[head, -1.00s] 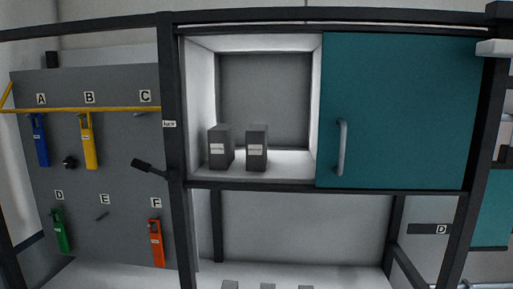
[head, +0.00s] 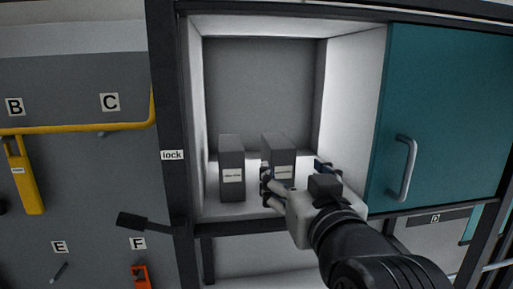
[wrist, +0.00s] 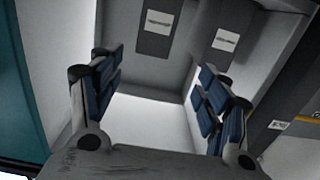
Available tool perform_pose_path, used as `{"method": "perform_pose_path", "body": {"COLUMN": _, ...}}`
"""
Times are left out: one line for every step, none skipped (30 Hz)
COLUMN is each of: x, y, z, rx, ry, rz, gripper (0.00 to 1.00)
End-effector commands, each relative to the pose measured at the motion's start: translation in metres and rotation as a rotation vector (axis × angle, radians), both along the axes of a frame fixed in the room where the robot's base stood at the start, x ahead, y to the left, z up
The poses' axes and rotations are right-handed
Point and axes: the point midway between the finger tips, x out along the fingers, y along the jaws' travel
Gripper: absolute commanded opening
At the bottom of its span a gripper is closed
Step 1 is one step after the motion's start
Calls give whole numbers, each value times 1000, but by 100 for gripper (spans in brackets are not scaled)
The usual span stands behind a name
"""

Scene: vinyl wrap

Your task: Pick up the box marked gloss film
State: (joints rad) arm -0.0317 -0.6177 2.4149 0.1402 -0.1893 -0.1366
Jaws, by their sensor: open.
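Two dark grey upright boxes with white labels stand side by side in the open cabinet bay. The left box (head: 231,168) and the right box (head: 279,152) both carry print too small to read, so I cannot tell which is marked gloss film. My gripper (head: 294,176) is open and empty in front of the right box, partly covering its lower part. In the wrist view, turned over relative to the head view, my gripper's (wrist: 158,76) blue-padded fingers are spread. The right box (wrist: 157,28) and the left box (wrist: 224,40) are beyond the fingertips, apart from them.
A teal sliding door (head: 445,110) with a metal handle (head: 407,168) covers the bay's right side. A dark post (head: 168,110) with a lock label (head: 172,155) borders the left. A black lever (head: 140,222) juts out near it. A lettered tool board (head: 75,175) hangs further left.

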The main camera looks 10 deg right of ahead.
Motion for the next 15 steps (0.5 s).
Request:
{"method": "perform_pose_path", "body": {"x": 2, "y": 0, "z": 8, "rx": 0, "ry": -22, "rz": -3, "gripper": 70}}
{"method": "perform_pose_path", "body": {"x": 4, "y": -1, "z": 10, "rx": 0, "ry": -31, "rz": -4, "gripper": 70}}
{"method": "perform_pose_path", "body": {"x": 7, "y": -1, "z": 12, "rx": 0, "ry": -37, "rz": -6, "gripper": 70}}
{"method": "perform_pose_path", "body": {"x": 10, "y": -1, "z": 12, "rx": -1, "ry": -38, "rz": -6, "gripper": 70}}
{"method": "perform_pose_path", "body": {"x": 14, "y": -1, "z": 12, "rx": -1, "ry": -39, "rz": -6, "gripper": 70}}
{"method": "perform_pose_path", "body": {"x": 21, "y": -1, "z": 12, "rx": -1, "ry": -37, "rz": -6, "gripper": 70}}
{"method": "perform_pose_path", "body": {"x": 26, "y": -1, "z": 11, "rx": -1, "ry": -36, "rz": -6, "gripper": 70}}
{"method": "perform_pose_path", "body": {"x": 32, "y": -1, "z": 11, "rx": -1, "ry": -36, "rz": -6, "gripper": 70}}
{"method": "perform_pose_path", "body": {"x": 40, "y": -1, "z": 11, "rx": -1, "ry": -35, "rz": -6, "gripper": 70}}
{"method": "perform_pose_path", "body": {"x": 45, "y": -1, "z": 12, "rx": 0, "ry": -35, "rz": -6, "gripper": 70}}
{"method": "perform_pose_path", "body": {"x": 51, "y": -1, "z": 11, "rx": -1, "ry": -35, "rz": -6, "gripper": 70}}
{"method": "perform_pose_path", "body": {"x": 59, "y": -1, "z": 11, "rx": -1, "ry": -34, "rz": -6, "gripper": 70}}
{"method": "perform_pose_path", "body": {"x": 64, "y": -1, "z": 12, "rx": -1, "ry": -35, "rz": -6, "gripper": 70}}
{"method": "perform_pose_path", "body": {"x": 70, "y": -1, "z": 12, "rx": 0, "ry": -35, "rz": -6, "gripper": 70}}
{"method": "perform_pose_path", "body": {"x": 78, "y": -1, "z": 11, "rx": 0, "ry": -34, "rz": -5, "gripper": 70}}
